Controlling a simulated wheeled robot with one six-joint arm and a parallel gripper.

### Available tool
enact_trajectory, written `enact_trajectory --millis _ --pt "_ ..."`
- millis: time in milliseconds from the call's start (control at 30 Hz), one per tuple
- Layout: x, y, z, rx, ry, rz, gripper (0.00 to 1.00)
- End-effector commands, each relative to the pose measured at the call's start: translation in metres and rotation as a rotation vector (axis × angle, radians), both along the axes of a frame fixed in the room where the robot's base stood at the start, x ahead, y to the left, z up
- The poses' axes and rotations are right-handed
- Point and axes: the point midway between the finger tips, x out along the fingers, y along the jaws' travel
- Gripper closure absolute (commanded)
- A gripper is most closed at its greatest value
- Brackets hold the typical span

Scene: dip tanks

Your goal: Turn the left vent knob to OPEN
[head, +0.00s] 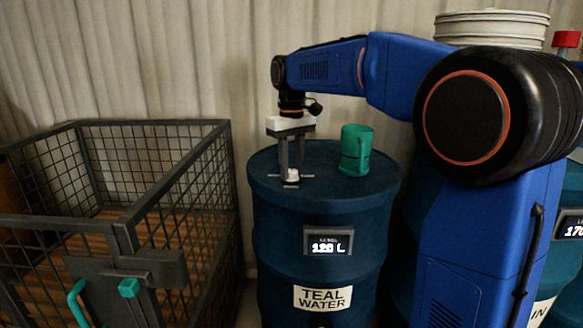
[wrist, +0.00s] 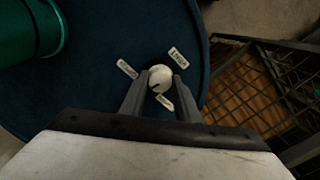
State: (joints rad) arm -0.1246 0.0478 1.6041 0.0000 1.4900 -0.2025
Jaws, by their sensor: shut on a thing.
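The left vent knob is a small white round knob (head: 292,174) on top of the teal drum (head: 322,270) marked "TEAL WATER". It also shows in the wrist view (wrist: 160,78), with a dark mark on its face. My gripper (head: 291,172) points down at the drum lid and is shut on the knob, one finger on each side; the fingers also show in the wrist view (wrist: 160,86). Several small white labels (wrist: 178,57) lie around the knob. Their words are too small to read surely, so I cannot tell which one reads OPEN.
A dark wire-mesh cage (head: 120,240) with a wooden floor stands left of the drum. A display (head: 329,242) on the drum reads "120 L". White stacked lids (head: 490,28) show behind my arm.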

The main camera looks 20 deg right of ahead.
Motion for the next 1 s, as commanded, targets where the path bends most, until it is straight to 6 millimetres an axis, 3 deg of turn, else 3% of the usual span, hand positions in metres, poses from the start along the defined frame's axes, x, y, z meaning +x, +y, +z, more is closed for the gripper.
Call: enact_trajectory --millis 500,1000 --pt "0.0004 -0.0001 0.0005 0.000 -0.002 -0.451 0.93" --pt "0.0005 -0.0002 0.0006 0.000 -0.002 -0.647 0.93"
